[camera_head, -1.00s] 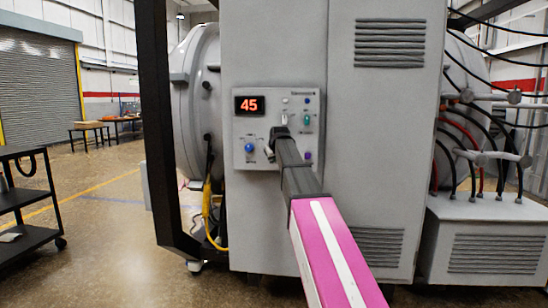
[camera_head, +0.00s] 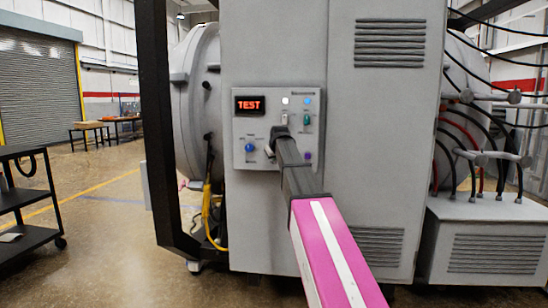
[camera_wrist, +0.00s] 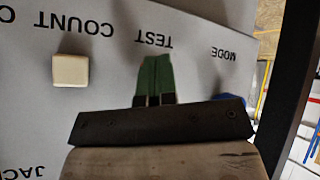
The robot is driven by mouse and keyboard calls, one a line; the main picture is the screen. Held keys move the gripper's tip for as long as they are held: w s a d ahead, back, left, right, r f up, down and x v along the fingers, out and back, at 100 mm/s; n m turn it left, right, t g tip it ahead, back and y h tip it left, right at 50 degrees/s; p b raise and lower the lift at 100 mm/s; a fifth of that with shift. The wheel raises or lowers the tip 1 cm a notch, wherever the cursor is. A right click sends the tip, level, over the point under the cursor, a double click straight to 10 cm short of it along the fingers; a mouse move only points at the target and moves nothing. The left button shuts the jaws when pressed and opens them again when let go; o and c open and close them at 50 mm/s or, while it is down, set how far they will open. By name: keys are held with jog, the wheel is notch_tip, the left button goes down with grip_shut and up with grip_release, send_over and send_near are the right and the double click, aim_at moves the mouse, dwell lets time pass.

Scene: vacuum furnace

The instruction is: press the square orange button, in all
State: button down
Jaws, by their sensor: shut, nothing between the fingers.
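The control panel (camera_head: 245,127) is on the grey cabinet, its red display (camera_head: 250,105) reading TEST. My gripper (camera_head: 279,132) reaches the panel's middle in the head view. In the wrist view its green-tipped fingers (camera_wrist: 155,60) are shut, empty, and end close below the upside-down TEST label (camera_wrist: 153,40). I see no orange button in either view; the fingers and arm cover part of the panel. A square cream button (camera_wrist: 70,70) sits by the COUNT label, apart from the fingers. Whether the fingertips touch the panel I cannot tell.
A blue knob (camera_head: 249,148) is at the panel's lower left, and a green control (camera_head: 307,119) at its right. A black upright post (camera_head: 158,120) stands left of the cabinet. A dark cart (camera_head: 28,195) is at the far left, with open floor between.

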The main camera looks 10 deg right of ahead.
jog(key=shift+s+a, duration=0.3)
jog(key=shift+s, duration=0.5)
jog(key=s, duration=0.1)
jog(key=s+a, duration=0.1)
jog(key=s, duration=0.2)
jog(key=shift+s+a, duration=0.25)
jog(key=shift+s, duration=0.15)
dwell(0.5)
jog(key=s+f+m+g, duration=0.1)
jog(key=s+f+g, duration=0.1)
jog(key=s+f, duration=0.5)
jog(key=s+f+g, duration=0.1)
jog(key=s+f, duration=0.1)
jog(key=f, duration=1)
jog(key=s+f+m+g, duration=0.1)
jog(key=s+f+g, duration=0.1)
jog(key=s+f, duration=0.5)
jog(key=s+f+m+g, duration=0.1)
jog(key=s+f+g, duration=0.3)
jog(key=s+f, duration=1.5)
notch_tip(320, 180, down, 2)
jog(key=shift+f+m, duration=0.15)
jog(key=shift+m, duration=0.25)
